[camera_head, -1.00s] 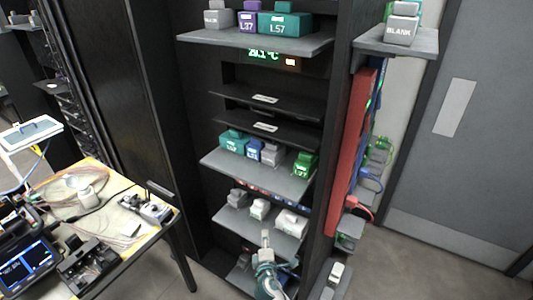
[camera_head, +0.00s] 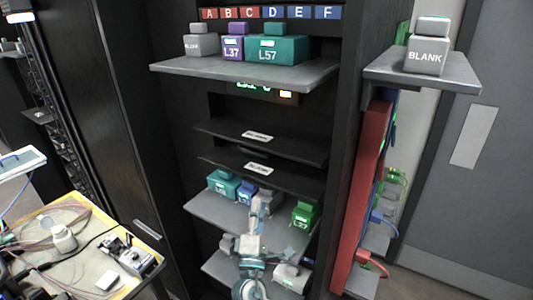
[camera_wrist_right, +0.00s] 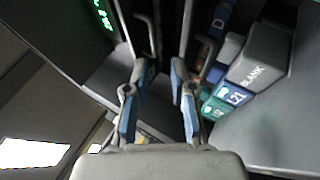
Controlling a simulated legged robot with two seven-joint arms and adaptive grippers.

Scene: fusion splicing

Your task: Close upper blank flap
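The upper blank flap (camera_head: 257,136) is a thin black panel with a white label, sticking out of the rack below the green display. A similar lower flap (camera_head: 257,167) sticks out just beneath it. My right gripper (camera_head: 265,199) is in front of the lower module shelf, below both flaps and apart from them in the head view. In the right wrist view, the right gripper (camera_wrist_right: 160,68) has its two blue-padded fingers apart with nothing between them. Dark thin edges show beyond the fingertips; I cannot tell which flap each belongs to. My left gripper is not in view.
The upper shelf (camera_head: 320,72) juts out above the flaps with several modules. The lower shelf (camera_head: 200,205) holds several modules, including a green one (camera_head: 304,213). A side shelf (camera_head: 455,75) carries a BLANK block. A cluttered yellow table (camera_head: 60,275) stands at left.

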